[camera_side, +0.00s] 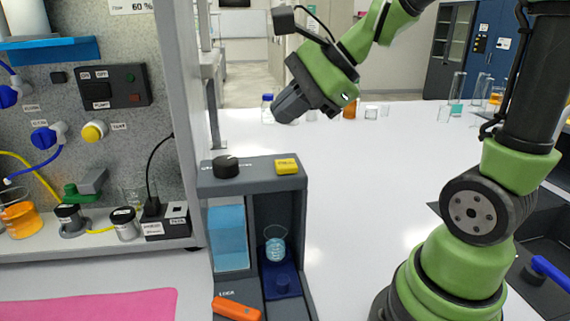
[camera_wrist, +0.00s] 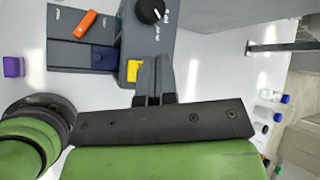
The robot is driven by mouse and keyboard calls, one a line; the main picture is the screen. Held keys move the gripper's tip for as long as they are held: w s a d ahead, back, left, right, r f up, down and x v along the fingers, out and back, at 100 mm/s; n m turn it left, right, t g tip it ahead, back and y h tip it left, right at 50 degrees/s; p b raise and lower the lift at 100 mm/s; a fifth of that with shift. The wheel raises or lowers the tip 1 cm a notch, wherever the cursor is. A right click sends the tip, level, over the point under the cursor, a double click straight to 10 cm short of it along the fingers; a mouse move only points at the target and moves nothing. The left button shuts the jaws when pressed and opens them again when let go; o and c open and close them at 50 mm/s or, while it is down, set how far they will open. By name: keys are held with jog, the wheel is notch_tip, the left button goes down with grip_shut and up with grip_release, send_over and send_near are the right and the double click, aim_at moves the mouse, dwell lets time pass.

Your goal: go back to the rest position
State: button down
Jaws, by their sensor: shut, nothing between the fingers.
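My gripper (camera_side: 290,103) is shut and empty, held in the air above and behind the grey dispenser (camera_side: 251,174) in the side view. In the wrist view my gripper (camera_wrist: 155,64) points toward the dispenser's top, beside its yellow button (camera_wrist: 133,70) and black knob (camera_wrist: 150,11). A small clear beaker (camera_side: 275,247) stands in the dispenser's right bay, above a dark blue base. A light blue block or tank (camera_side: 229,238) fills the left bay. My gripper touches none of these.
The rig panel (camera_side: 100,120) with knobs, cables and an orange beaker (camera_side: 20,219) stands at left. An orange object (camera_side: 236,307) lies at the dispenser's front. Glassware (camera_side: 457,88) and bottles stand at the back. The white table right of the dispenser is clear.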

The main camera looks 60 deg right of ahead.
jog(key=s+a+n+g+h, duration=0.1)
jog(key=s+a+n, duration=0.3)
jog(key=s+n, duration=0.8)
jog(key=r+n+h, duration=0.1)
jog(key=n, duration=0.4)
jog(key=shift+s+n, duration=0.2)
jog(key=shift+n, duration=0.1)
jog(key=c, duration=1.8)
grip_release()
